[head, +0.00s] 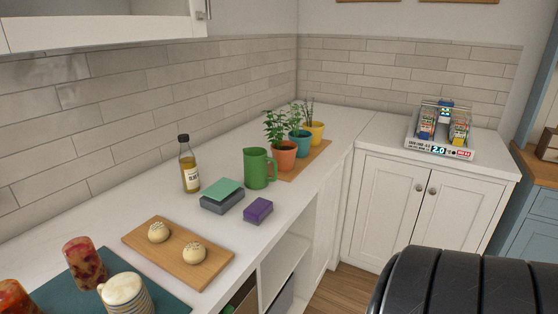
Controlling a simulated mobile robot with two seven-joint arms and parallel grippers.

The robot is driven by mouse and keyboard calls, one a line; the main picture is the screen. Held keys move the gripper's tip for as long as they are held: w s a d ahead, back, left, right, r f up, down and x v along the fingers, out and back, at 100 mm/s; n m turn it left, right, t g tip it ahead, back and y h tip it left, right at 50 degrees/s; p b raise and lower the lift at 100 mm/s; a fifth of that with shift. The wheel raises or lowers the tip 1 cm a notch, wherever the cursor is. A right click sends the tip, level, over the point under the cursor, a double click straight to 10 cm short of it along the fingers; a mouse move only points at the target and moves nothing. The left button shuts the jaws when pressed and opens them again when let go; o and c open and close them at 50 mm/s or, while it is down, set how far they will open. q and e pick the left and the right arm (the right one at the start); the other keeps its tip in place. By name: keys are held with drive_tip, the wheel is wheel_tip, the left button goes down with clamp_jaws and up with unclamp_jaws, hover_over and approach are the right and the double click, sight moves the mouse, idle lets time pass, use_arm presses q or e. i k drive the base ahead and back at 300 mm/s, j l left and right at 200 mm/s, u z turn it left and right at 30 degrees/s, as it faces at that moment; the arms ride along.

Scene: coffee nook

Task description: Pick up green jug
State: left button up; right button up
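The green jug (257,168) stands upright on the white counter (225,231) in the head view. Its handle is on its right side, close to the orange plant pot (284,155). A grey box with a teal top (222,195) sits just in front of the jug, to its left. A purple block (258,210) lies in front of the jug near the counter's front edge. Neither of my grippers is in view.
A bottle (189,164) stands left of the jug. Several potted plants stand on a wooden board (319,152) behind it. A wooden board (215,270) with two buns, cups and a teal mat (78,291) are nearer. Open shelves lie below the front edge. A display tray (440,146) stands far right.

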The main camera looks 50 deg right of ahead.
sight(256, 159)
drive_tip(key=l, duration=0.55)
drive_tip(key=i+l+z, duration=0.1)
drive_tip(key=l, duration=1)
drive_tip(key=i+l+z, duration=0.1)
drive_tip(key=l, duration=0.4)
